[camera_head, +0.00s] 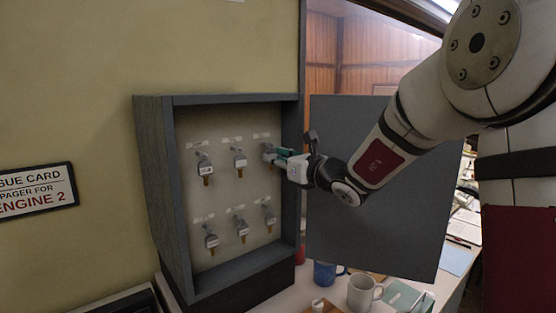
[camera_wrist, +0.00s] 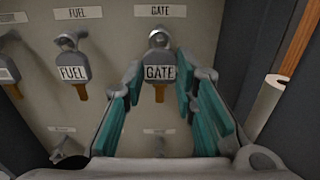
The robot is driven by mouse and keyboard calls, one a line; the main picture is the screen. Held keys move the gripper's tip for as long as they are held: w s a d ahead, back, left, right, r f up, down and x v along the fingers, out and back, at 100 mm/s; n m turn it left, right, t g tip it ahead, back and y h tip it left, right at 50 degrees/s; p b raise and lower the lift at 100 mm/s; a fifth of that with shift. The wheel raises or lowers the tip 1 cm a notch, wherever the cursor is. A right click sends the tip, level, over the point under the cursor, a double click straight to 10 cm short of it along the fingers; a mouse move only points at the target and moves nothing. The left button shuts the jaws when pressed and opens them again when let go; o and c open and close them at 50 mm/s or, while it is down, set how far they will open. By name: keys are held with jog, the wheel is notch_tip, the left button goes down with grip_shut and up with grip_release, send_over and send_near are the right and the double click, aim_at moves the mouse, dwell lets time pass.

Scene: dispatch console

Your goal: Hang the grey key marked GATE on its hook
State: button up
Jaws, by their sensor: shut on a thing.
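The grey key marked GATE (camera_wrist: 160,72) hangs label outward between my gripper's teal finger pads in the wrist view. My gripper (camera_wrist: 161,86) is shut on it. The key's top meets the shiny hook (camera_wrist: 159,37) below the GATE label (camera_wrist: 161,11); I cannot tell whether its hole is fully around the hook. In the head view my gripper (camera_head: 276,155) reaches into the key cabinet (camera_head: 159,190) at the upper right hook and mostly hides the key.
A key marked FUEL (camera_wrist: 73,72) hangs just left. Several other keys hang in the cabinet, including a lower row. The open cabinet door (camera_head: 375,225) stands to the right, behind my arm. A blue mug (camera_head: 325,273) and a white mug (camera_head: 361,293) stand below.

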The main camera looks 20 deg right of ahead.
jog(key=shift+w+a, duration=0.15)
jog(key=shift+w, duration=0.15)
dwell(0.5)
jog(key=shift+f+b, duration=0.15)
jog(key=shift+b, duration=0.25)
dwell(0.4)
jog(key=o, duration=1.1)
jog(key=shift+s, duration=0.1)
jog(key=shift+p+v, duration=1.25)
jog(key=shift+v, duration=1.7)
